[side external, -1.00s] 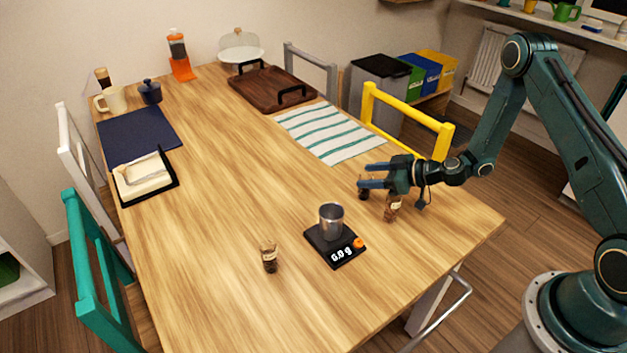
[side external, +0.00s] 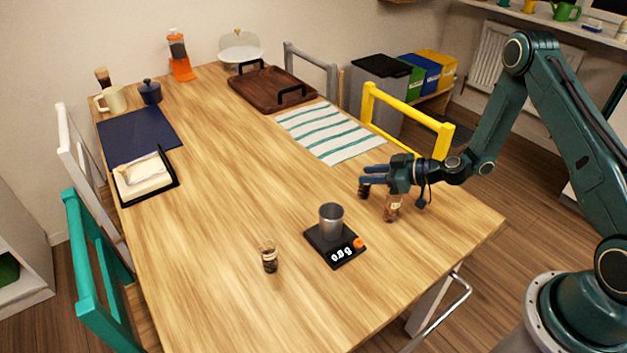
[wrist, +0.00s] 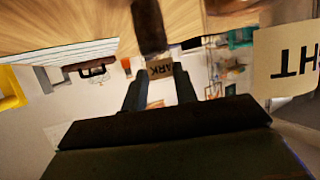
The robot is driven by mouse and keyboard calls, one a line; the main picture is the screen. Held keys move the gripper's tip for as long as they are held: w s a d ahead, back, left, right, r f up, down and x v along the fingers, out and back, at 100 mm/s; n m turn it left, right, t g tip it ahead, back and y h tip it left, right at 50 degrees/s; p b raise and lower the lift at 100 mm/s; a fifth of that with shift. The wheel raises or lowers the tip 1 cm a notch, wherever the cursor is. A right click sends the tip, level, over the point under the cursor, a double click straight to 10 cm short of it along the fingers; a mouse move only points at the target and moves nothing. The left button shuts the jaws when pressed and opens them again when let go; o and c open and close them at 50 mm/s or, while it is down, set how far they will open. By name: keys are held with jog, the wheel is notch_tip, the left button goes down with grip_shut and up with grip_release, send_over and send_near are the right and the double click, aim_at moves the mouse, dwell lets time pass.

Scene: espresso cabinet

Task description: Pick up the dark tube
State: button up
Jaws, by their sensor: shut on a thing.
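The dark tube (side external: 363,191) stands at the right part of the table, mostly hidden by my fingers in the side view. In the wrist view the dark tube (wrist: 149,28) has dark contents and a tan label whose visible letters read "ARK", between my fingertips. My gripper (side external: 374,175) is shut on this tube, near its upper part. Its fingers also show in the wrist view (wrist: 160,78). I cannot tell any gap between the tube's base and the table.
A tube with a label ending "HT" (wrist: 290,65) stands close beside my gripper; it is also in the side view (side external: 392,208). A scale (side external: 336,254) with a metal cup (side external: 331,219) and another tube (side external: 269,257) stand nearer. A striped cloth (side external: 330,133) lies behind.

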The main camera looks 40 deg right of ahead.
notch_tip(320, 180, up, 20)
jog(key=shift+f, duration=0.15)
dwell(0.8)
jog(key=shift+a, duration=0.1)
dwell(0.4)
jog(key=s+a+f+n+g+y, duration=0.1)
jog(key=s+a+f+n+g, duration=0.1)
jog(key=a, duration=0.4)
jog(key=s+a+f+n+g+y, duration=0.1)
jog(key=s+a+f+n+g, duration=0.1)
jog(key=a+f+n, duration=0.2)
jog(key=a+n, duration=0.1)
jog(key=a, duration=0.1)
jog(key=shift+s+a+f+g, duration=0.3)
jog(key=shift+s+a+f, duration=0.05)
jog(key=shift+a, duration=0.05)
jog(key=shift+f, duration=0.1)
notch_tip(320, 180, down, 4)
jog(key=shift+a+f+n+h, duration=0.1)
jog(key=shift+n+h, duration=0.5)
jog(key=shift+h, duration=0.4)
